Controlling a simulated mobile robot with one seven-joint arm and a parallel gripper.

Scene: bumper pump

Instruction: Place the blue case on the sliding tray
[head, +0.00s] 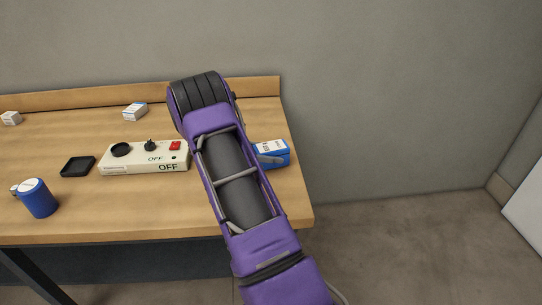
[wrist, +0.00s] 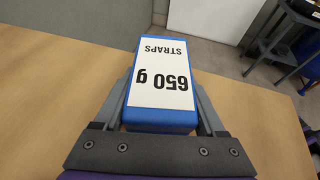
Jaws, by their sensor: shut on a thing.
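The blue case (wrist: 160,118) is a box with a white label reading "STRAPS" and "650 g". My gripper (wrist: 163,92) is shut on it, with one grey finger along each side. In the head view the blue case (head: 275,156) shows at the right end of the table, partly behind my purple arm. My fingers are hidden there. I cannot tell whether the case touches the table. A small black square tray (head: 78,167) lies left of the beige control box, well to the left of my gripper.
The beige control box (head: 125,163) has a black knob, a red switch and "OFF" markings. A blue cylinder (head: 39,199) stands at the front left of the wooden table (head: 130,215). Small white boxes (head: 135,110) sit near the back ledge. The table's front middle is clear.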

